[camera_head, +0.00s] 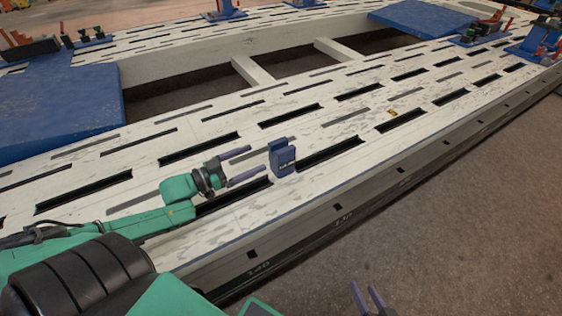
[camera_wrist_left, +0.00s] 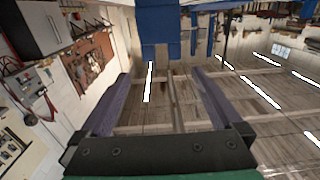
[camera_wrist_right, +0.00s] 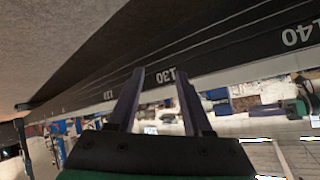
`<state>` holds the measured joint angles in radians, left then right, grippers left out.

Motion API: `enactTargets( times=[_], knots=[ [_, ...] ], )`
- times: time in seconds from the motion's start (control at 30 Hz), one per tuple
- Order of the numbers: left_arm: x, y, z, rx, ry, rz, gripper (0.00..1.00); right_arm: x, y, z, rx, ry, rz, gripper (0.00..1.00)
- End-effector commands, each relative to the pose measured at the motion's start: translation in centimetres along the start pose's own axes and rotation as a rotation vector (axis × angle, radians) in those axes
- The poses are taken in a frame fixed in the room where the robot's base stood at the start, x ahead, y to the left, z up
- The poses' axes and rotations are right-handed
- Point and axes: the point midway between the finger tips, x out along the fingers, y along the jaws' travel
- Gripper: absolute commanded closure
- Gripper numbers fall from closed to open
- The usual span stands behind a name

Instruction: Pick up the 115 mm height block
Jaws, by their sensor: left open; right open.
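A blue block (camera_head: 282,158) with a small label on its side stands upright on the slotted white bench (camera_head: 330,128). My left gripper (camera_head: 250,163) is open and level, just left of the block, with its two purple fingers pointing at it. In the left wrist view the blue block (camera_wrist_left: 160,38) shows at the top, ahead of the fingertips and not between them. My right gripper (camera_head: 367,298) is open and empty at the bottom edge of the head view, low beside the bench front. The right wrist view shows its fingers (camera_wrist_right: 158,75) apart.
A blue plate (camera_head: 60,105) lies on the bench at the left, another (camera_head: 422,18) at the far right. Clamping fixtures (camera_head: 540,42) stand at the far corners. A small yellowish item (camera_head: 392,113) lies right of the block. The bench around the block is clear.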

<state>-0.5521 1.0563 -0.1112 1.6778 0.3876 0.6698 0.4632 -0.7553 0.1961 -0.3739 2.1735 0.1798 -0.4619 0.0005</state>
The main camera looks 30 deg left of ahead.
Motion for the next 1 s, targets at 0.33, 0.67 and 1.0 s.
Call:
enactTargets(
  times=[0.33,0.67,1.0],
  knots=[
    [6.7,0.0,0.4,0.004,0.007,0.002,0.0,3.0,-0.2,3.7,0.049,0.185,-0.04,0.5],
    [10.4,-0.2,0.4,0.003,0.003,0.0,0.0,4.6,0.6,5.8,0.064,0.23,-0.037,0.5],
    [13.5,-0.5,0.3,0.001,0.002,0.0,0.0,5.7,1.4,0.1,0.022,0.43,-0.038,0.5]
  ],
)
